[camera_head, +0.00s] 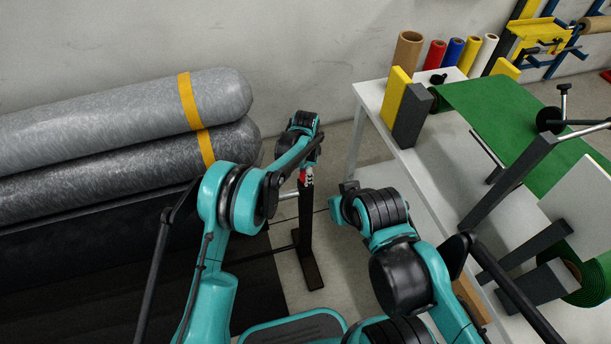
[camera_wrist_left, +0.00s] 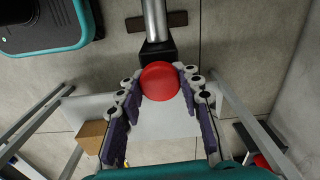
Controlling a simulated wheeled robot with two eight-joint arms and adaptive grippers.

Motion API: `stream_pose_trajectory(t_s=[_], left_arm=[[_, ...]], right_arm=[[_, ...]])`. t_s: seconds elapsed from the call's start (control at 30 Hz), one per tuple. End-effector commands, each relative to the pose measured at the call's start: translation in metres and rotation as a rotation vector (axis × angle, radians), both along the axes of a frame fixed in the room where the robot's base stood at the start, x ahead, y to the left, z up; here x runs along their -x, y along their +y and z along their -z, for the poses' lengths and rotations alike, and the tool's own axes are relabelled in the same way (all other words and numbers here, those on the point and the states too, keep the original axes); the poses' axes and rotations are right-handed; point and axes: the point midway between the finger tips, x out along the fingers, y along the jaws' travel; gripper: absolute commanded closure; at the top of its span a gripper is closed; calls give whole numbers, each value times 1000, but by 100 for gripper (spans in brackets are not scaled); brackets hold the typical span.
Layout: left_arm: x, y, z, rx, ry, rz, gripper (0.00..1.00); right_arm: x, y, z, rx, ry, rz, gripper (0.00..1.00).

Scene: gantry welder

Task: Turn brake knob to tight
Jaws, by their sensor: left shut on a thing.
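The brake knob (camera_wrist_left: 160,81) is a round red knob, seen face-on between the fingers in the left wrist view. It sits at the end of a dark fitting on a silver bar (camera_wrist_left: 155,20). My left gripper (camera_wrist_left: 160,85) is shut on it, with one finger pressed on each side. In the head view, the left gripper (camera_head: 307,174) is small and partly hidden by its own wrist. It is at the top of a dark upright post (camera_head: 306,225). My right arm shows in the head view, but its gripper fingers do not.
Two large grey rolls (camera_head: 120,115) with yellow bands lie left of the post. A white table (camera_head: 385,122) with a green mat (camera_head: 500,110) and dark metal arms stands right. Bare floor lies between. A brown box (camera_wrist_left: 90,136) shows in the wrist view.

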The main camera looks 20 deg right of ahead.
Motion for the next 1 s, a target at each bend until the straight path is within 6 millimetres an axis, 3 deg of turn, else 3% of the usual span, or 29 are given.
stream_pose_trajectory(t_s=[0.23,0.27,0.33,0.73,1.0], left_arm=[[0,0,0,0,1,0,95],[0,0,0,0,1,-1,61],[0,0,0,0,1,-1,43],[0,0,-7,0,0,-1,43],[0,0,-59,0,0,-1,43]], right_arm=[[0,0,0,0,0,0,100],[0,0,0,0,0,0,100],[0,0,0,0,0,0,100],[0,0,0,0,0,0,100],[0,0,0,0,0,0,100]])
